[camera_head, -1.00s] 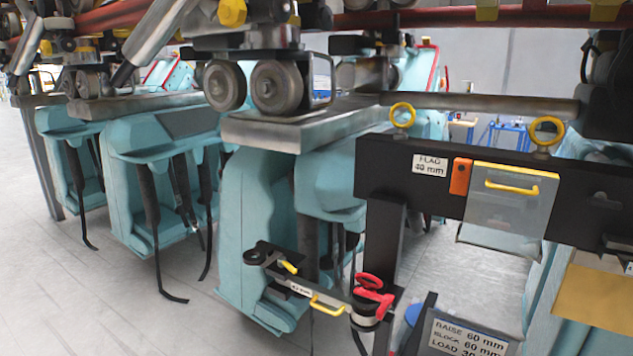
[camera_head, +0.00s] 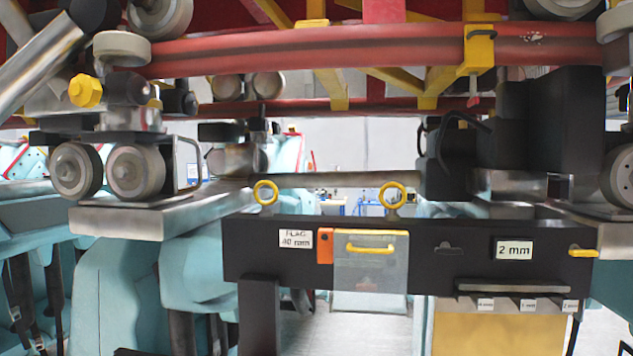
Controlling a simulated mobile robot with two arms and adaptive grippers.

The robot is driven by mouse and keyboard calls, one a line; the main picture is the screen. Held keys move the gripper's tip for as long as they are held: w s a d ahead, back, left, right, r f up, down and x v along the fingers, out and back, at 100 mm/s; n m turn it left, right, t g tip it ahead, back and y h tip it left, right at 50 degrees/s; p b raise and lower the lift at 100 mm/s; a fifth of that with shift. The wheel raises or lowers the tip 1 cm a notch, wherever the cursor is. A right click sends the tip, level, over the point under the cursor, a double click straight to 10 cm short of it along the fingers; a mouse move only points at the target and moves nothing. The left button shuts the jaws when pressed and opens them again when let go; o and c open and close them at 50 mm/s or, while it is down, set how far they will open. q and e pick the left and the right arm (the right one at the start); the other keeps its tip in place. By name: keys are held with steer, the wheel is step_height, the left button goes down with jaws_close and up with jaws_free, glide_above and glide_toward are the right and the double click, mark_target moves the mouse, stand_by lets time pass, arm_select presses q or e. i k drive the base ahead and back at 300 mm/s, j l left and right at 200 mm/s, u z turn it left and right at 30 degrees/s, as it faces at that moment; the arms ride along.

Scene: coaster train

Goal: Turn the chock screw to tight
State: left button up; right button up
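A yellow clamp-like block (camera_head: 478,50) sits on the red rail (camera_head: 380,50) at the upper right. A thin screw with a red end (camera_head: 474,102) hangs below it. This may be the chock and its screw, but no label confirms it, and I cannot tell how tight it is. Neither of my grippers is in view.
A black beam (camera_head: 450,245) crosses below, with two yellow eye rings, a clear flap (camera_head: 370,272) with a yellow handle, and a "2 mm" label (camera_head: 514,250). Grey wheels (camera_head: 135,172) rest at left. Dark blocks (camera_head: 570,130) stand at right. Teal seats fill the lower left.

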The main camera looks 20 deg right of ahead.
mark_target(473, 100)
steer(key=z, duration=1.45)
